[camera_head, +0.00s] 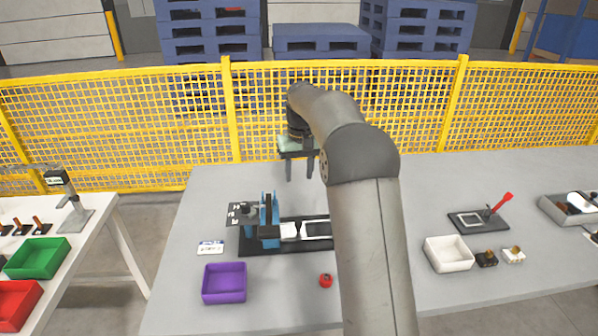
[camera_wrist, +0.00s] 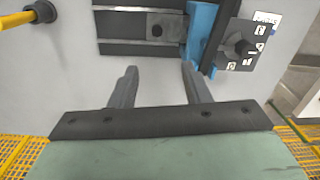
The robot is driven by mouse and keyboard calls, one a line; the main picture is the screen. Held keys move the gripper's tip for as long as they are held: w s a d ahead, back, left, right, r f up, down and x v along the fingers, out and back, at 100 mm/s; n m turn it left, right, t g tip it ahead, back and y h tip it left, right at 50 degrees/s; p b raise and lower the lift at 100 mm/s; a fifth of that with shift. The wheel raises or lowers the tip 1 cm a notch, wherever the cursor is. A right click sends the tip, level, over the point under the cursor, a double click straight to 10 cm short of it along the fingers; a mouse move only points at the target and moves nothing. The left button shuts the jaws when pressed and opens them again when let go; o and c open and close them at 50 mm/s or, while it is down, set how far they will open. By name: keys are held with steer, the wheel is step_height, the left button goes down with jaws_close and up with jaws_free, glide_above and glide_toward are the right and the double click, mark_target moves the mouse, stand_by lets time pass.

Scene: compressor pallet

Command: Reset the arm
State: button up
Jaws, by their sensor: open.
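My gripper (camera_head: 302,168) hangs pointing down above the back part of the grey table (camera_head: 180,255), behind the black-and-blue fixture. Its two fingers are apart with nothing between them. In the wrist view my gripper (camera_wrist: 160,80) also shows spread, empty fingers. The fixture has a black base rail (camera_head: 262,248), an upright blue block (camera_head: 268,215) and a dark panel with a knob (camera_head: 242,212). The blue block (camera_wrist: 203,30) and the knob panel (camera_wrist: 242,45) are just beyond the fingertips in the wrist view. My arm hides part of the fixture's right end.
A purple bin (camera_head: 224,283), a red round object (camera_head: 326,281) and a white card (camera_head: 210,247) lie in front. A white bin (camera_head: 448,254) and a black plate with a red handle (camera_head: 478,219) are at right. A yellow mesh fence (camera_head: 400,105) stands behind the table.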

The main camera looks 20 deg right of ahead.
steer(key=s+a, duration=0.3)
steer(key=s, duration=1)
steer(key=s+a, duration=0.4)
steer(key=s, duration=1)
steer(key=s+f, duration=0.4)
steer(key=s, duration=0.8)
steer(key=shift+s+a+f+n, duration=0.15)
steer(key=shift+a+f+n, duration=0.15)
steer(key=shift+f, duration=0.1)
